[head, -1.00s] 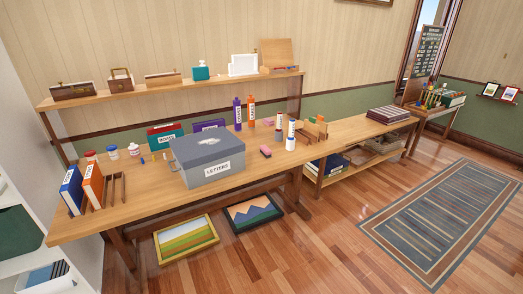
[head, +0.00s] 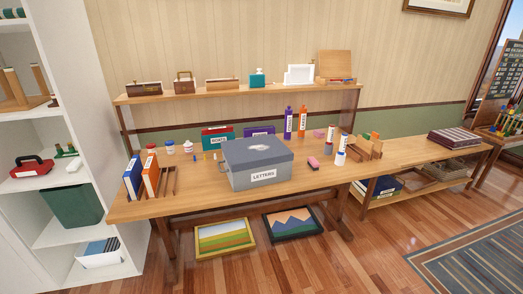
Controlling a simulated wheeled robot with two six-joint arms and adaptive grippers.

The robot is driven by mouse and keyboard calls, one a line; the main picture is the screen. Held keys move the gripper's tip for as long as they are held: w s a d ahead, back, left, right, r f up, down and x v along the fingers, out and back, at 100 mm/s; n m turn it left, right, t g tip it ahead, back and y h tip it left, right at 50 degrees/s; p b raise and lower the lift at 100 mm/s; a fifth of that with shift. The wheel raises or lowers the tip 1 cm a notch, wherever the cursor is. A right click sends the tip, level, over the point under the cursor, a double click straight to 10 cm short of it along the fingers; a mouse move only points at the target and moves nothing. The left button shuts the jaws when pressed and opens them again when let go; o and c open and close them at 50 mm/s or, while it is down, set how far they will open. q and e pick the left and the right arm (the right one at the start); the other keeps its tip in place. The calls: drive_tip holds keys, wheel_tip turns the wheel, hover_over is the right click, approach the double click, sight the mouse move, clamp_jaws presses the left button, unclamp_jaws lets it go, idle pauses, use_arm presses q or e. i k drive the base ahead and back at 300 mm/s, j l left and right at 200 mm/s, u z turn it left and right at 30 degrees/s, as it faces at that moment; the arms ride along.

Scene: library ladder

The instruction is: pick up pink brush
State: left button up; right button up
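A small pink-and-dark block (head: 313,163), which looks like a brush, lies on the long wooden table (head: 200,202) just right of the grey LETTERS box (head: 258,163). A second small pink item (head: 319,133) lies farther back, right of the purple and orange bottles; I cannot tell what it is. Neither of my grippers is in view, and nothing is seen touching the pink items.
White cylinders (head: 340,150) and a wooden rack (head: 366,147) stand right of the pink-and-dark block. Purple (head: 288,122) and orange (head: 302,122) bottles stand behind. A raised shelf (head: 235,91) runs along the back. Open floor (head: 350,262) lies in front.

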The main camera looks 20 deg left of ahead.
sight(312, 162)
drive_tip(key=i+l+u, duration=0.15)
drive_tip(key=i, duration=0.3)
drive_tip(key=i+l+u, duration=0.2)
drive_tip(key=i, duration=0.25)
drive_tip(key=i+l+u, duration=0.15)
drive_tip(key=i+l, duration=0.15)
drive_tip(key=i, duration=0.15)
